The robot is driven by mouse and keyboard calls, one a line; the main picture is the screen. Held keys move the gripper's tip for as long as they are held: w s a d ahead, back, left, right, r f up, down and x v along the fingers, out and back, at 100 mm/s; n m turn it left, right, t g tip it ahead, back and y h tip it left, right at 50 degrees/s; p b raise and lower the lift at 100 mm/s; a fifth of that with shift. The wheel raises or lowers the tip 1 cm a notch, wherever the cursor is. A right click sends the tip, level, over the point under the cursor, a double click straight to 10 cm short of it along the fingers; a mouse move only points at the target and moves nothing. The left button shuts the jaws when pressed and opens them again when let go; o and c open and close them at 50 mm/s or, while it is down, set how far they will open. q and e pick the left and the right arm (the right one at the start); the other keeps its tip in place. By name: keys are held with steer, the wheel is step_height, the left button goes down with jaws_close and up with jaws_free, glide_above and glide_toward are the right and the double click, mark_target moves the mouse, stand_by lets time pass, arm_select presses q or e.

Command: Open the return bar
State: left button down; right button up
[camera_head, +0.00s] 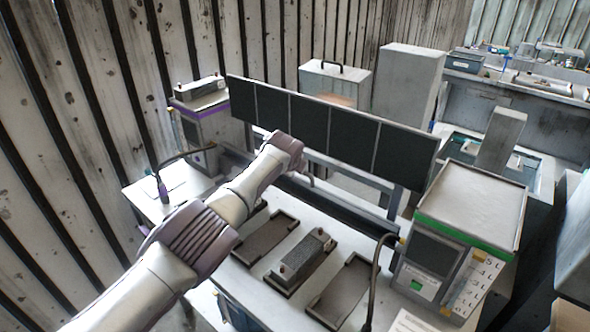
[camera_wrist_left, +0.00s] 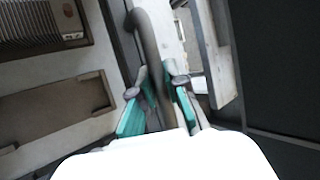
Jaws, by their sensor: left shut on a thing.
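My left arm reaches over the bench in the head view, with its wrist in front of the row of black panels (camera_head: 314,119). My left gripper (camera_wrist_left: 157,84) shows in the wrist view, with teal pads on both fingers. It is shut on a dark, curved bar (camera_wrist_left: 149,38), which I take to be the return bar, and the bar passes between the fingers. In the head view my wrist hides the fingers; a small curved piece (camera_head: 309,177) shows just beyond it. My right gripper is not in view.
Dark trays lie on the white bench, and the middle one holds a ribbed grey block (camera_head: 305,255). A green-trimmed instrument box (camera_head: 470,208) stands to the right, and a purple-trimmed one (camera_head: 208,122) to the left. A thin bent rod (camera_head: 376,268) rises at the front right.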

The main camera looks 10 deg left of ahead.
arm_select(q)
steer(key=shift+s, duration=0.1)
steer(key=c, duration=1.7)
jaws_free()
steer(key=o, duration=0.5)
steer(key=shift+a, duration=0.1)
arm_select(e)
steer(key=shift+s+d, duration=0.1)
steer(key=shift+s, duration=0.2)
arm_select(q)
steer(key=shift+s, duration=0.1)
steer(key=shift+s+r, duration=0.3)
steer(key=shift+r, duration=0.2)
steer(key=v, duration=1)
steer(key=shift+s+r, duration=0.2)
steer(key=shift+s, duration=0.2)
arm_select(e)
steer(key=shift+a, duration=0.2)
